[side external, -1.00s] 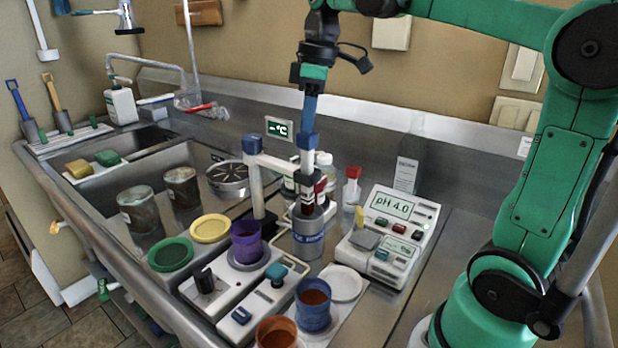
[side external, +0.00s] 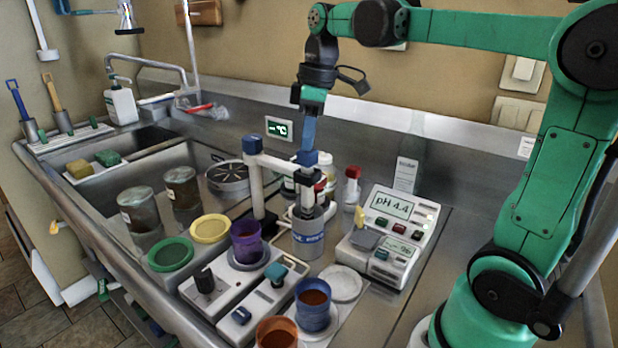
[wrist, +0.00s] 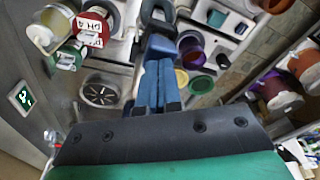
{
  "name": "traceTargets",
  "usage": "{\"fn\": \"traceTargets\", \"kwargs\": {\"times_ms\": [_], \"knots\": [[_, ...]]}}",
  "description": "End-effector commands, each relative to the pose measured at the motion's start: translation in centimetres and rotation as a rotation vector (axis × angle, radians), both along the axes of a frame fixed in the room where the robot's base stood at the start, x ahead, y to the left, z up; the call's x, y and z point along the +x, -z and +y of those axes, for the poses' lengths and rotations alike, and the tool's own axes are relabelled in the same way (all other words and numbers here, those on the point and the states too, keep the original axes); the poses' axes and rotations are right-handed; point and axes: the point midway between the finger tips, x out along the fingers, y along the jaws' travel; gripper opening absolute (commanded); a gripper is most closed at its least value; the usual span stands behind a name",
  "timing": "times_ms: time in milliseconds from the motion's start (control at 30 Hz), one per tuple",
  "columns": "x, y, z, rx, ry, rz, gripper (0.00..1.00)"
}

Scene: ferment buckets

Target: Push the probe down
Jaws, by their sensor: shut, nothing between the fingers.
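In the wrist view, the shut blue fingers (wrist: 158,55) extend towards the stand. The meter (side external: 388,235) right of the cup reads pH 4.4.
A purple cup (side external: 246,243), blue cup (side external: 313,305) and orange cup (side external: 277,333) stand in front. A red-capped bottle (side external: 351,190) and other bottles crowd behind the probe. Green (side external: 170,254) and yellow (side external: 210,229) lids lie left. A small wall display (side external: 279,128) is behind.

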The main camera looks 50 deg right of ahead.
Motion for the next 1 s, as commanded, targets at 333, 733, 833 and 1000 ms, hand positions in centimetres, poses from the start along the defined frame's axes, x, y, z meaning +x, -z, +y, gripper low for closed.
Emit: {"fn": "traceTargets", "kwargs": {"times_ms": [333,733,833,1000], "knots": [[0.0,0.1,0.0,0.000,0.000,0.000,0.00],[0.0,-3.4,0.0,0.000,0.000,0.000,0.00],[0.0,-4.1,0.0,0.000,0.000,0.000,0.00],[0.0,-4.5,0.0,0.000,0.000,0.000,0.00]]}}
